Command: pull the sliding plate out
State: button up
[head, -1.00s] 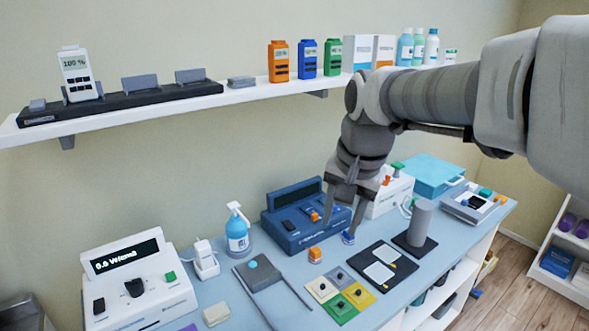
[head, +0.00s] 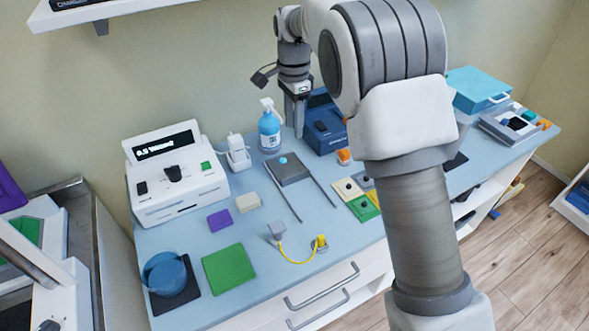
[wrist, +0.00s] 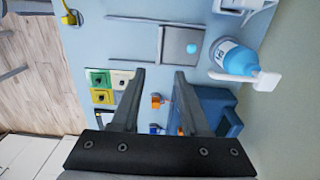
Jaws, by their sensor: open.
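The sliding plate (head: 292,173) is a flat dark grey square with a round light-blue knob (head: 283,160) on it. It sits at the wall end of two thin dark rails (head: 318,184) that run toward the table's front edge. In the wrist view the plate (wrist: 176,48) and its knob (wrist: 193,48) lie beyond my fingertips. My gripper (head: 297,128) points down, just right of the plate in the head view, by the blue device. In the wrist view my gripper (wrist: 160,74) is open, with nothing between its fingers. The fingers are apart from the plate.
A blue-and-white pump bottle (head: 269,130) stands behind the plate near the wall. The dark blue device (head: 322,128) is to its right. An orange block (head: 344,156) and coloured square tiles (head: 364,207) lie right of the rails. A cream block (head: 247,202) is left. Space between the rails is clear.

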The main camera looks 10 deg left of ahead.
aim_at(294, 174)
notch_tip(294, 174, down, 17)
jog(key=shift+r+b, duration=0.2)
jog(key=shift+b, duration=0.15)
grip_shut()
dwell(1.4)
